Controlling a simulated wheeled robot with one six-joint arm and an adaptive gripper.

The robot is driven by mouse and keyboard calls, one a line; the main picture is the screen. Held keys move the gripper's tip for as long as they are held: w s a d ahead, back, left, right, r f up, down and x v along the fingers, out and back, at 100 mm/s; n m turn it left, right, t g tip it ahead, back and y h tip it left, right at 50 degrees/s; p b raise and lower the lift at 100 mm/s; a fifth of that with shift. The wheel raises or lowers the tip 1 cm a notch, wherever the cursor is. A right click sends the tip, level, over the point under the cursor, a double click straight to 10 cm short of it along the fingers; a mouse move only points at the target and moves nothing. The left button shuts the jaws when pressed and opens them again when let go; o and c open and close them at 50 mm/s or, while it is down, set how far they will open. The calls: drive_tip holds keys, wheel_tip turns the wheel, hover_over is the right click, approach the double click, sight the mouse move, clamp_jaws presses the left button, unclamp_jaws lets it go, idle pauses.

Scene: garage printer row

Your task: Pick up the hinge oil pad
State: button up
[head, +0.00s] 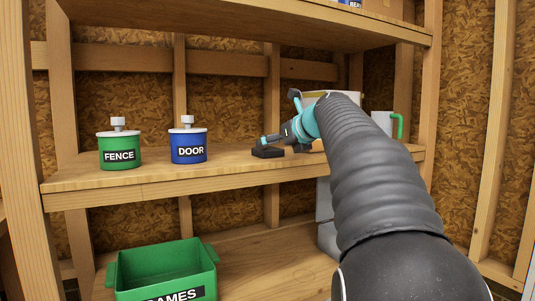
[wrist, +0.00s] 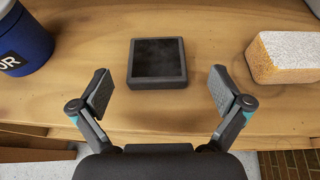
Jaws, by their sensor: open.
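The hinge oil pad appears to be the black, square, shallow block with a dark top and raised rim. It lies flat on the wooden shelf (head: 225,170), and the pad (wrist: 158,62) is at the upper middle of the wrist view. In the head view the pad (head: 268,152) sits near the shelf's front, partly beside my gripper. My gripper (wrist: 161,90) is open and empty, its two fingers spread wider than the pad. The pad is just beyond the fingertips and centred between them. In the head view my gripper (head: 284,141) is close to the pad, partly hidden by my arm.
A blue DOOR can (head: 188,145) stands left of the pad, and a green FENCE can (head: 119,150) farther left. A sponge-like block (wrist: 284,57) lies to the right. A white mug with a green handle (head: 385,122) stands farther right. A green bin (head: 165,272) is below.

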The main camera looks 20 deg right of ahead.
sight(268, 148)
drive_tip(key=x, duration=0.5)
drive_tip(key=shift+a, duration=0.2)
drive_tip(key=shift+s, duration=0.1)
drive_tip(key=c, duration=1.5)
